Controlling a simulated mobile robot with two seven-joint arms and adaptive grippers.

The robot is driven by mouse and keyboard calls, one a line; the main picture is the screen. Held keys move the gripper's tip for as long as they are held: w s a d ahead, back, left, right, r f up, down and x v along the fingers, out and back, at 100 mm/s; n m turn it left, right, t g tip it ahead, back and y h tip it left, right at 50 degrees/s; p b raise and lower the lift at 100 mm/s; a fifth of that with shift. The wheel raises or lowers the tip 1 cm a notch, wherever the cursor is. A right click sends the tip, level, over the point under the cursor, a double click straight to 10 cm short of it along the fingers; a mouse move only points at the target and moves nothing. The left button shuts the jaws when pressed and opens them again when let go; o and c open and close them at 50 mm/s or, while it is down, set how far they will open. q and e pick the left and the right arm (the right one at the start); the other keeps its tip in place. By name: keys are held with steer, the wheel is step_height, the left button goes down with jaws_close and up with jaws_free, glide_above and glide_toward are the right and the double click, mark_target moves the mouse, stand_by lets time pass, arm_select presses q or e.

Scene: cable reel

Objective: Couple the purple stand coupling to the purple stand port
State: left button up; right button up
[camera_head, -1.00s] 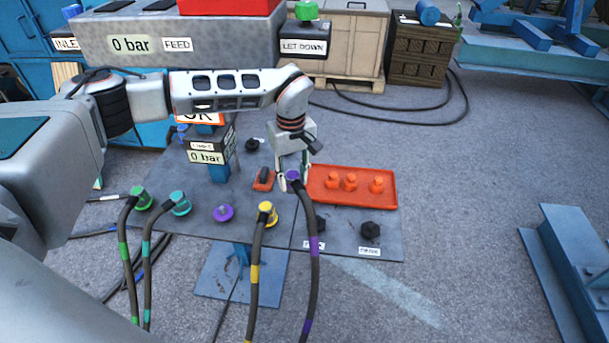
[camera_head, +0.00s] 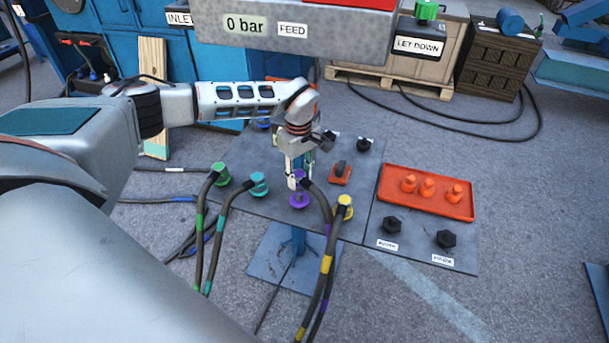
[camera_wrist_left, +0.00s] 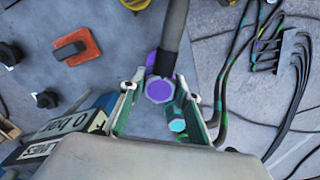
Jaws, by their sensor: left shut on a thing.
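My left gripper (camera_head: 298,182) points down and is shut on the purple stand coupling, whose purple cap (camera_wrist_left: 159,91) shows between the fingers in the left wrist view. Its dark, purple-banded hose (camera_head: 320,205) bends away to the lower right, passing behind the yellow coupling's hose. The purple stand port (camera_head: 299,201) is on the grey panel directly below the gripper. Purple also shows behind the held coupling in the wrist view. I cannot tell whether coupling and port touch or are fully aligned. My right gripper is not in view.
The yellow coupling (camera_head: 344,203) is close on the right; the teal (camera_head: 258,182) and green (camera_head: 220,173) ones are on the left, all with hoses. A red-based black part (camera_head: 341,172) lies behind. An orange tray (camera_head: 442,203) and black caps (camera_head: 445,239) occupy the right panel.

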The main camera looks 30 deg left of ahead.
mark_target(300, 195)
arm_select(q)
steer(key=shift+f+b, duration=0.6)
steer(key=shift+f, duration=0.3)
steer(key=shift+f+b, duration=0.4)
steer(key=shift+f, duration=1.05)
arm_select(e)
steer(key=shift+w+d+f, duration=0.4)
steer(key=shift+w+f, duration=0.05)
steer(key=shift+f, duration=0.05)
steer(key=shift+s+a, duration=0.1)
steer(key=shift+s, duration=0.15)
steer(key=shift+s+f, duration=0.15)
